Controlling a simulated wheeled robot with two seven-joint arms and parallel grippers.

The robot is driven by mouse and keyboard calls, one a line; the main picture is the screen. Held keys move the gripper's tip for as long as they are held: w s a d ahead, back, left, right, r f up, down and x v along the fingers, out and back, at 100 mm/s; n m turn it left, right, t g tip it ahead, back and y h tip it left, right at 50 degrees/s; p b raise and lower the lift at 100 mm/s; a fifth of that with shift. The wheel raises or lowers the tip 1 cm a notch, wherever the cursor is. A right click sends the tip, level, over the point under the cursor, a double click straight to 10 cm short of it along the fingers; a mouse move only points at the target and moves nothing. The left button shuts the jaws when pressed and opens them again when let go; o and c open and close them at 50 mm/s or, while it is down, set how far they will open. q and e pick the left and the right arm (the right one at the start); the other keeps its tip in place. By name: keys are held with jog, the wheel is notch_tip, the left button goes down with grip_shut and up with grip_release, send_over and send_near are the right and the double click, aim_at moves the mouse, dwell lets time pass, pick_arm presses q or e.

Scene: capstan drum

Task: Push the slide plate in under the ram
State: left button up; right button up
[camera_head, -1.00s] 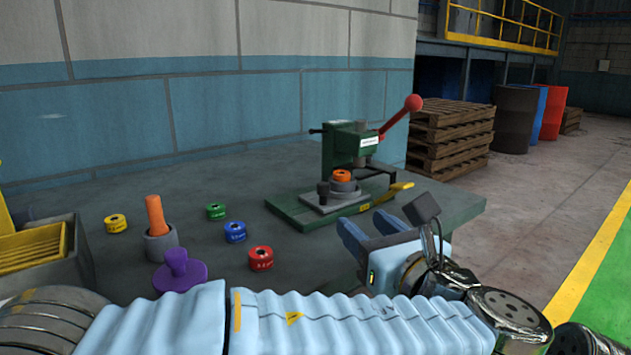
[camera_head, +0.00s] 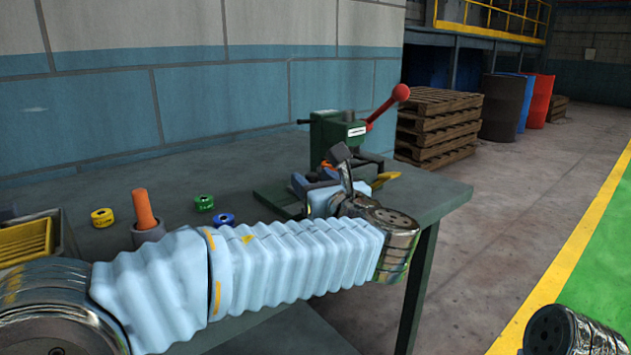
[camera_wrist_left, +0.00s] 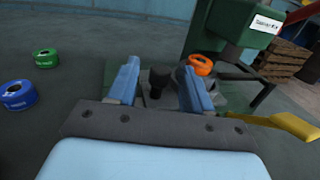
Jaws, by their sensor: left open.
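The green press (camera_head: 340,132) with its red-knobbed lever stands at the table's far right end; it also shows in the left wrist view (camera_wrist_left: 232,25). My left gripper (camera_head: 312,178) is in front of the press and hides most of its base and the slide plate. In the left wrist view my left gripper (camera_wrist_left: 155,88) is open, and the dark upright knob (camera_wrist_left: 157,82) of the slide plate appears between its fingers. I cannot tell whether they touch. An orange ring (camera_wrist_left: 200,65) sits beyond the right finger. My right gripper is out of view.
A yellow handle (camera_wrist_left: 285,122) sticks out right of the gripper.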

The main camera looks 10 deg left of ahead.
pick_arm(q)
jog(key=shift+c, duration=0.3)
grip_shut()
jog(key=w+d+p, duration=0.2)
jog(key=d+p, duration=0.1)
jog(key=shift+w+r, duration=0.2)
jog(key=shift+w, duration=0.15)
jog(key=shift+w+d+f, duration=0.1)
jog(key=shift+w+d, duration=0.05)
jog(key=shift+w, duration=0.05)
jog(key=shift+o, duration=0.3)
grip_release()
jog(key=shift+f, duration=0.1)
